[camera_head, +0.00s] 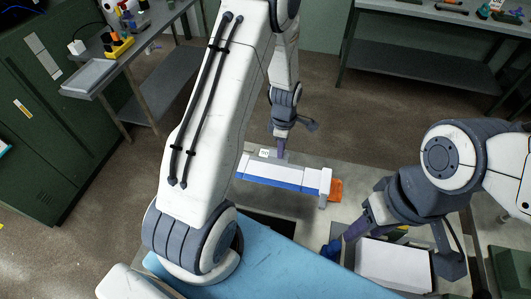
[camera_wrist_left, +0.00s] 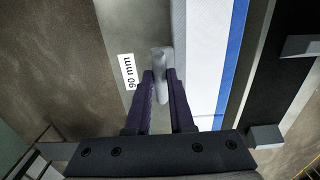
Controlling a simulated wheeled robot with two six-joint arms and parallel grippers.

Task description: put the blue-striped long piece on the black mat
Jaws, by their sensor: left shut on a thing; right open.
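The blue-striped long piece (camera_head: 285,174) is white with a blue stripe along its near side. It lies crosswise below my left gripper (camera_head: 281,153) in the head view. In the left wrist view the piece (camera_wrist_left: 203,55) runs lengthwise just right of my left gripper (camera_wrist_left: 161,82), which is shut on a small grey knob (camera_wrist_left: 161,62) beside the piece's edge. A black surface, apparently the black mat (camera_head: 272,223), shows partly behind my left arm. My right gripper (camera_head: 343,242) is open, at the lower right near a small blue object (camera_head: 331,249).
An orange block (camera_head: 336,189) is at the long piece's right end. A light blue surface (camera_head: 270,265) fills the front. A "90 mm" label (camera_wrist_left: 128,72) lies left of the left fingers.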

